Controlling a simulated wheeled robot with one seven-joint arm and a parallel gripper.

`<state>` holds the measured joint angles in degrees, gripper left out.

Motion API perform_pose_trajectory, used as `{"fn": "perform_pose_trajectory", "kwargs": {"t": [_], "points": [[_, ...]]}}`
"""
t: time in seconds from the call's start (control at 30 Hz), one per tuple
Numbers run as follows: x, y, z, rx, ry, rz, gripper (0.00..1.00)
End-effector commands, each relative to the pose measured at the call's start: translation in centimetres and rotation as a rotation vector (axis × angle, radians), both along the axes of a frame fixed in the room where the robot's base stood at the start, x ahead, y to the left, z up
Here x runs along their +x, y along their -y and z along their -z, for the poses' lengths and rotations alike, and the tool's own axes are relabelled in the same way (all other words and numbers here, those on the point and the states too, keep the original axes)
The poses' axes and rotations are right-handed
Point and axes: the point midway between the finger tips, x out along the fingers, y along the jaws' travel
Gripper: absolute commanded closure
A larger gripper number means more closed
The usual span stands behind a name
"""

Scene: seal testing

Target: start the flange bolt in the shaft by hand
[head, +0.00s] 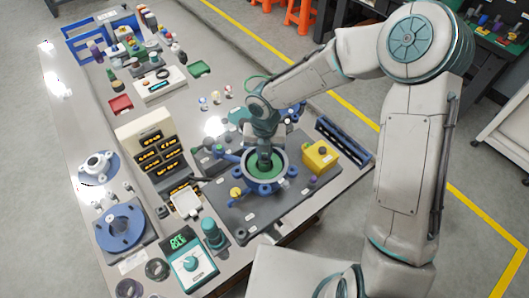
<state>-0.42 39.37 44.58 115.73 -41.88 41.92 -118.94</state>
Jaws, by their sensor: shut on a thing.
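My gripper (264,158) points straight down over the blue round fixture (262,188) on the grey plate. The fixture has a silver ring on top and a green inside. My gripper's fingers are at or inside the ring's opening. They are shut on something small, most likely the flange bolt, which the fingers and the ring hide. The shaft cannot be made out under my gripper. I cannot tell whether the bolt touches it.
A yellow box (319,157) with a dark button stands right of the fixture. A teal cylinder (214,234) and a meter with a green display (190,262) stand at the front left. Blue flanged parts (122,228) lie at far left. Amber displays (160,150) stand behind.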

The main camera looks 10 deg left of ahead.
Motion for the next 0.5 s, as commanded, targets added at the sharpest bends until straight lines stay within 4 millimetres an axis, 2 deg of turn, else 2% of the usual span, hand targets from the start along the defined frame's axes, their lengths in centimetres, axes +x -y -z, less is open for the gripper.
{"fn": "perform_pose_trajectory", "kwargs": {"t": [0.37,0.5], "points": [[-0.05,0.04,0.11,-0.001,-0.002,0.022,1.0],[-0.04,0.07,0.21,-0.001,-0.001,0.102,1.0]]}}
